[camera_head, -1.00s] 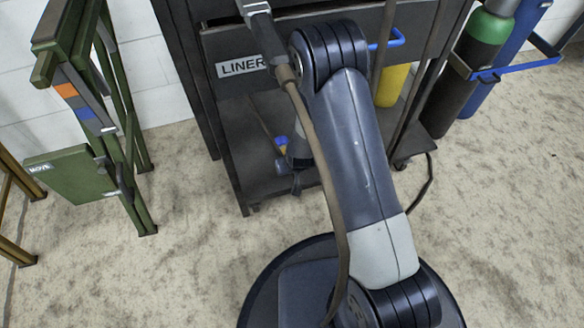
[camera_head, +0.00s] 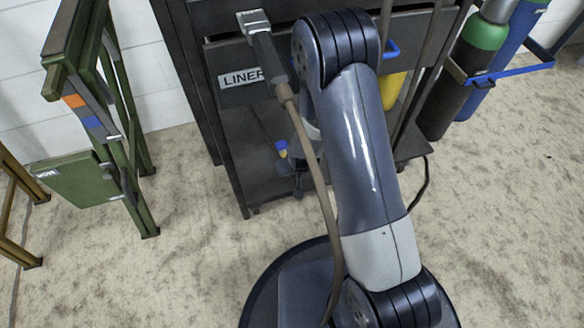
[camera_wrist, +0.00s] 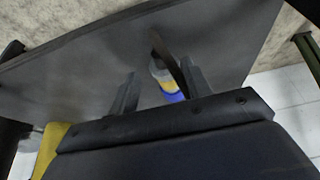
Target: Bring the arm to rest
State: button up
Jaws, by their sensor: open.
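My arm rises from the bottom of the head view and bends at a dark elbow joint near the top, in front of a dark cart (camera_head: 240,165). My gripper (camera_wrist: 158,72) shows in the wrist view with its two fingers apart. They hold nothing that I can see. A small thing with a blue and yellow end (camera_wrist: 168,85) appears between and beyond the fingers, by a dark grey panel. In the head view, my gripper is mostly hidden behind the arm, and I cannot make out its fingertips there.
The cart has a drawer labelled LINER (camera_head: 240,77). A green folding stand (camera_head: 85,175) stands at left. Gas cylinders (camera_head: 470,60) and a blue bracket (camera_head: 510,72) are at right. A yellow object (camera_head: 391,90) shows behind the arm. Floor between stand and cart is clear.

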aim_at(291, 179)
jog(key=p+v, duration=0.1)
jog(key=v, duration=0.4)
jog(key=shift+r+p, duration=0.1)
jog(key=shift+p, duration=0.25)
jog(key=b+x, duration=0.6)
jog(key=x, duration=0.5)
jog(key=shift+f, duration=0.4)
notch_tip(291, 179, up, 4)
jog(key=p, duration=0.3)
jog(key=shift+f, duration=0.25)
jog(key=shift+r+p, duration=1.1)
jog(key=shift+p, duration=0.1)
